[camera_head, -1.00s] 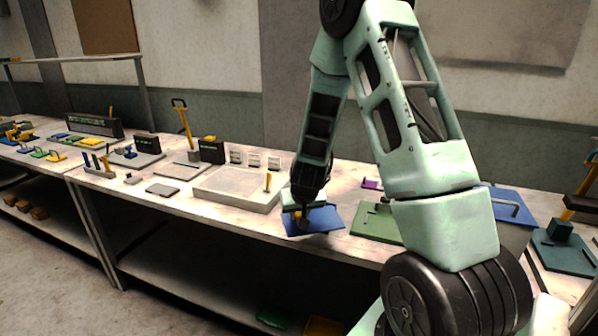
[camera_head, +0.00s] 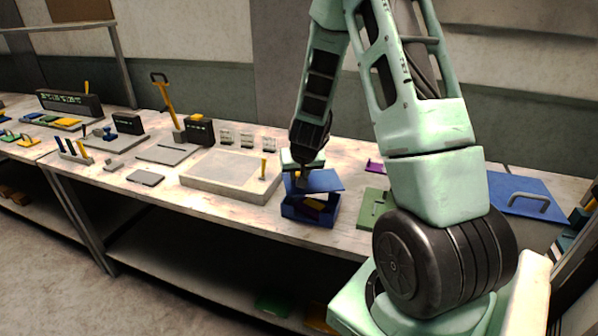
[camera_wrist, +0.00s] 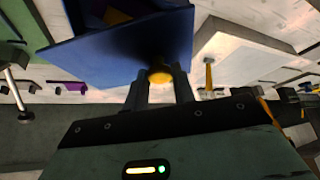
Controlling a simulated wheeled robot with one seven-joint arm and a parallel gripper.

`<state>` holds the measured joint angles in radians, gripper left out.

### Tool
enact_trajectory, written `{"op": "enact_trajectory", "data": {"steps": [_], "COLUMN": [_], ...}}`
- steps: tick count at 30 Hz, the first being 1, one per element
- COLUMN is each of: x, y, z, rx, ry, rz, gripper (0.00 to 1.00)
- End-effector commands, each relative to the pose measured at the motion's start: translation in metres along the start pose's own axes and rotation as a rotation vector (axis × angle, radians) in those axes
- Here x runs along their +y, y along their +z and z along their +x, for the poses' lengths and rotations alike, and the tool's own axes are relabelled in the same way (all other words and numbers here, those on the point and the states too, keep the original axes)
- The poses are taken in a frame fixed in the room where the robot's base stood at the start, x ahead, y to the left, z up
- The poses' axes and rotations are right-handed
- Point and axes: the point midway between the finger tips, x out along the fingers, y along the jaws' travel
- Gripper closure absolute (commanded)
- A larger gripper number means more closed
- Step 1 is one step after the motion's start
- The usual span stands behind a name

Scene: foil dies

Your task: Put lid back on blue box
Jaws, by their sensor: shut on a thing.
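The blue lid (camera_head: 322,181) is a flat plate with a yellow knob (camera_wrist: 160,75). My gripper (camera_head: 303,178) is shut on this knob and holds the lid roughly level. The open blue box (camera_head: 296,211) stands on the table below. The lid hangs above its rear part, with a gap at the front through which yellow and purple things inside show. In the wrist view, the lid (camera_wrist: 115,55) hides most of the box, and the fingers reach up to the knob.
A pale shallow tray (camera_head: 225,190) with a yellow peg (camera_head: 263,168) stands left of the box. A green plate (camera_head: 372,208) lies close on the right, partly behind my arm. The table's front edge is near the box.

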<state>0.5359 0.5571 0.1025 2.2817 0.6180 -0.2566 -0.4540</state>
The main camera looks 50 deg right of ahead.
Motion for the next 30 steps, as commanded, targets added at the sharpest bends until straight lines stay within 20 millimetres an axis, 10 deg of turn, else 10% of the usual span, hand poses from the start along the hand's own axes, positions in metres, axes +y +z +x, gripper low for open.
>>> {"op": "enact_trajectory", "data": {"steps": [30], "x": [0.000], "y": [0.026], "z": [0.046], "rx": [0.000], "ry": [-0.001], "rz": [0.000], "gripper": [0.96]}}
